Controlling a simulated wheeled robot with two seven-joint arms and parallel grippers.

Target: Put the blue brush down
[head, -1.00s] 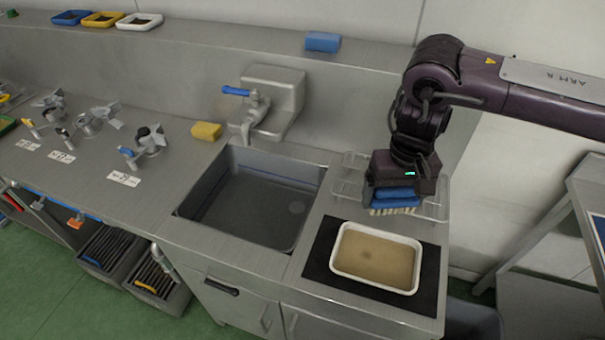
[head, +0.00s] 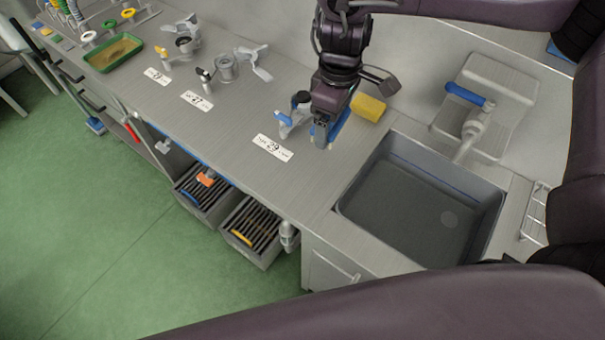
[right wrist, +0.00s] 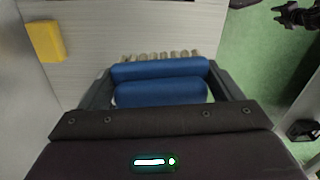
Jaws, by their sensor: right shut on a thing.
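My right gripper (head: 322,138) is shut on the blue brush (head: 341,124). It holds the brush over the counter left of the sink, close to the yellow sponge and a metal part with a blue handle. In the right wrist view the brush (right wrist: 160,88) lies across between the two fingers, with its pale bristles on the far side. The gripper hides much of the brush in the head view. I cannot tell whether the bristles touch the counter (head: 235,125).
The sink (head: 420,205) is right of the gripper, with its blue-handled tap (head: 472,115) behind. A yellow sponge (head: 369,108) also shows in the right wrist view (right wrist: 46,41). A number label (head: 272,147) and metal parts (head: 226,68) stand left. Slotted crates (head: 250,228) sit below.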

